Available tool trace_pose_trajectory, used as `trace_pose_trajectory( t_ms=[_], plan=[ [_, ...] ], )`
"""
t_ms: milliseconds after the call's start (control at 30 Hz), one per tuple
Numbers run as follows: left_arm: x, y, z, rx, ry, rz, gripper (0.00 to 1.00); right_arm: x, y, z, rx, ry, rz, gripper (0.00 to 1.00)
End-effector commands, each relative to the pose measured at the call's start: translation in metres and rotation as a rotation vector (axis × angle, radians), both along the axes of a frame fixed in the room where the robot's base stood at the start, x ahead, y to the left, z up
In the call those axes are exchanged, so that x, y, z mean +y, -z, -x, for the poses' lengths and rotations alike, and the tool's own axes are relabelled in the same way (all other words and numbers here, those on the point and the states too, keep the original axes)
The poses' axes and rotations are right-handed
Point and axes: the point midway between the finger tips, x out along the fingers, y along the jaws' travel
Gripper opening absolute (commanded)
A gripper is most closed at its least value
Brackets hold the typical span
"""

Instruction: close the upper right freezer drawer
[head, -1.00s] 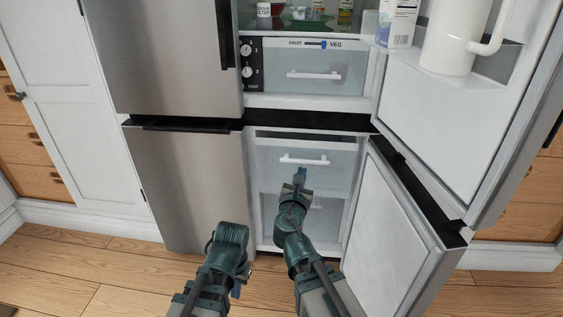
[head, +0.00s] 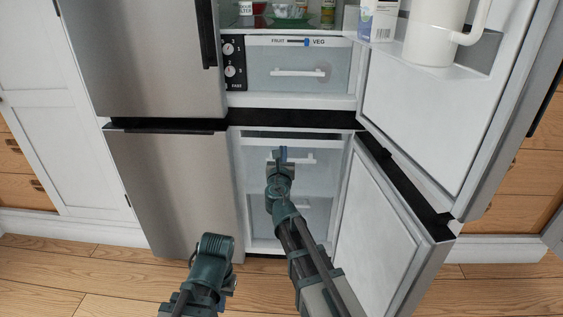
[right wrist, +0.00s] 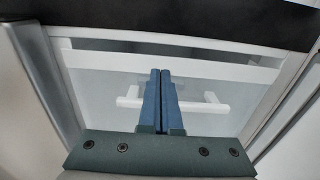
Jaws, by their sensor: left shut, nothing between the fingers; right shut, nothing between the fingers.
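The upper right freezer drawer (head: 318,178) is a pale translucent front with a white bar handle (head: 303,158), behind the open lower right door. In the right wrist view its front (right wrist: 90,84) fills the middle, with the handle (right wrist: 215,106) showing on both sides of my fingers. My right gripper (head: 280,152) is shut and empty, in front of the handle's left part; its blue fingertips also show in the right wrist view (right wrist: 160,72). I cannot tell whether they touch the drawer. My left gripper (head: 230,285) is shut and empty, low before the left freezer door.
The lower right freezer door (head: 385,225) stands open to the right. Above it, the upper right door (head: 440,120) is open and holds a white pitcher (head: 435,35) and a carton (head: 378,20). A lower drawer (head: 318,212) sits beneath. Wood floor is free in front.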

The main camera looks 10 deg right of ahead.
Motion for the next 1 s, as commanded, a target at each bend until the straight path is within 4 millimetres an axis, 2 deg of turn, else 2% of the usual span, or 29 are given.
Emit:
trace_pose_trajectory(
  t_ms=[33, 200, 767, 867, 1000],
  plan=[
    [0.000, 0.000, 0.000, 0.000, 0.000, 0.000, 0.00, -0.002, 0.000, -0.011, 0.000, 0.001, 0.000, 0.00],
    [0.000, 0.000, 0.000, 0.000, 0.000, 0.000, 0.00, -0.007, 0.000, -0.025, 0.000, 0.000, 0.000, 0.00],
    [0.000, 0.000, 0.000, 0.000, 0.000, 0.000, 0.00, -0.009, 0.000, -0.033, 0.000, 0.000, 0.000, 0.00],
    [0.000, 0.000, 0.000, 0.000, 0.000, 0.000, 0.00, -0.012, 0.000, -0.043, 0.000, 0.001, 0.000, 0.00],
    [0.000, 0.000, 0.000, 0.000, 0.000, 0.000, 0.00, -0.019, 0.000, -0.072, 0.000, 0.001, 0.000, 0.00]
  ],
)
